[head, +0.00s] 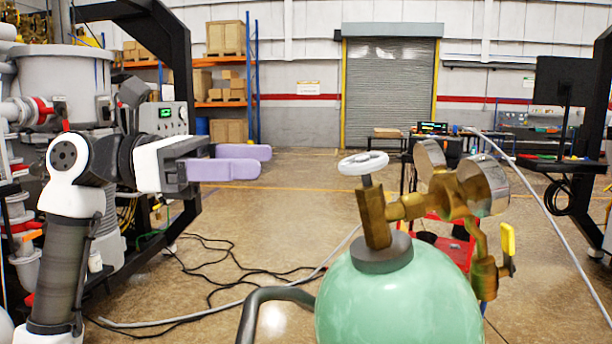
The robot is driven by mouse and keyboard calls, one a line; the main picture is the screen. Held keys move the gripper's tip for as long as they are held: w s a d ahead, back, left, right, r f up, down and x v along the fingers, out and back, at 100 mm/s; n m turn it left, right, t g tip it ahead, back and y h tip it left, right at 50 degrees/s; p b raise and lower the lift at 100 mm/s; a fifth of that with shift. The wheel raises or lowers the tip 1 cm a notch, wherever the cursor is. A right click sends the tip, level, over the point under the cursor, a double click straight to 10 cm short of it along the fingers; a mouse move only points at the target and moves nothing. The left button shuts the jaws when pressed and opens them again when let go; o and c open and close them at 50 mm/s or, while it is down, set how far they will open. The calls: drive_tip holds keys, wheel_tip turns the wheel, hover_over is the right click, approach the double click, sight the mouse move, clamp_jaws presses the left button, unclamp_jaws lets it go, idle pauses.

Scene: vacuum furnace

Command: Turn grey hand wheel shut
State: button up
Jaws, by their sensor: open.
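The grey hand wheel (363,163) sits on top of a brass valve (374,214) above a green gas cylinder (400,300). It is light grey with spokes and shows slightly tilted. My gripper (262,162) has two purple fingers, with a gap between them, pointing right toward the wheel. It is open and empty, to the left of the wheel at about its height in the picture, and apart from it. How far apart they are in depth I cannot tell.
Brass fittings with two round gauges (482,184) stand right of the valve. A yellow-handled valve (508,240) hangs below them. A dark bent rail (270,300) is left of the cylinder. Cables (215,270) lie on the floor. Space between gripper and wheel looks clear.

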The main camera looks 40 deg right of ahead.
sight(346, 161)
drive_tip(key=p+x, duration=0.3)
drive_tip(key=x, duration=1.1)
drive_tip(key=shift+c, duration=0.4)
